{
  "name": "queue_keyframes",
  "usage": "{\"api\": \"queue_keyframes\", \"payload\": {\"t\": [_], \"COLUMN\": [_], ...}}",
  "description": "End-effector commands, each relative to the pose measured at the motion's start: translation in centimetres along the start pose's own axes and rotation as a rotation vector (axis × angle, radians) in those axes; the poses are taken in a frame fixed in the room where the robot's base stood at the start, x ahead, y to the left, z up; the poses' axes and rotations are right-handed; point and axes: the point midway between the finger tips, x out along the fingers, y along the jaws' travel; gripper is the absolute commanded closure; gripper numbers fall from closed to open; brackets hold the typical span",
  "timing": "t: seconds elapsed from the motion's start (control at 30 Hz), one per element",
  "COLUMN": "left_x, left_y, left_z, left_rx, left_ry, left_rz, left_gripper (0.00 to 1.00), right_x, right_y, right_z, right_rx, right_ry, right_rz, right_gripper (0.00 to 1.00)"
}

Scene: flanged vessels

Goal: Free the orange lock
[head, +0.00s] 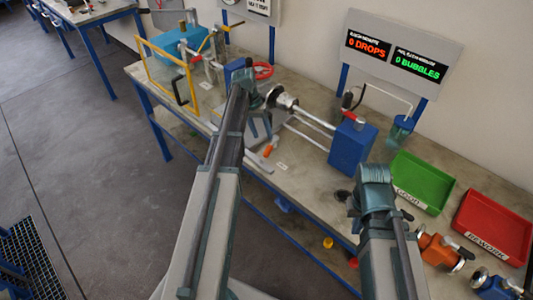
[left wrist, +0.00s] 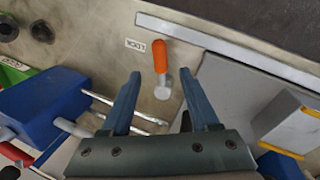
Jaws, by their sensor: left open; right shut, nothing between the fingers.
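The orange lock (head: 268,150) is a small orange handle with a pale round end, lying at the bench's front part beside a small white label. In the left wrist view the lock (left wrist: 160,58) shows just beyond and between the fingertips, its pale end nearer to them. My left gripper (head: 260,133) is open and points down over the bench close to the lock; its open fingers (left wrist: 160,76) have nothing between them, and the height gap is hard to judge. My right gripper (head: 357,225) is shut and empty by the bench's front edge, its tips partly hidden.
A blue block (head: 352,143) with rods and a silver flange (head: 284,98) stands behind and right of the lock. A grey plate (left wrist: 238,95) lies right of it in the wrist view. A yellow frame (head: 167,72), green tray (head: 421,180) and red tray (head: 494,226) are farther off.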

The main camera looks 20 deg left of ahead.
Motion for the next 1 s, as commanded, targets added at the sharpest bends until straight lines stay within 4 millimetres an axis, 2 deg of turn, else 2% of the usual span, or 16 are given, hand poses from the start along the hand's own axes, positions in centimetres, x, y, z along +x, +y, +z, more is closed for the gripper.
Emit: {"api": "queue_keyframes", "payload": {"t": [0.03,0.4,0.6,0.87,1.0], "left_x": [1.5,6.5,7.6,7.5,7.5], "left_y": [-0.2,-0.1,0.0,0.0,0.0], "left_z": [0.0,0.0,0.0,0.0,0.0], "left_rx": [0.000,0.000,0.000,-0.001,-0.001], "left_ry": [0.000,0.000,0.000,0.000,0.000], "left_rz": [0.000,0.000,0.000,0.000,0.000], "left_gripper": [0.39,0.39,0.39,0.39,0.62], "right_x": [1.5,6.3,7.3,7.2,7.2], "right_y": [-0.1,-0.6,-0.7,-0.7,-0.7], "right_z": [-0.1,-0.4,-0.4,-0.4,-0.4], "right_rx": [0.000,0.001,0.001,0.001,0.001], "right_ry": [0.000,0.000,0.000,0.000,0.000], "right_rz": [0.000,0.000,0.000,0.000,0.000], "right_gripper": [1.00,1.00,1.00,1.00,1.00]}}
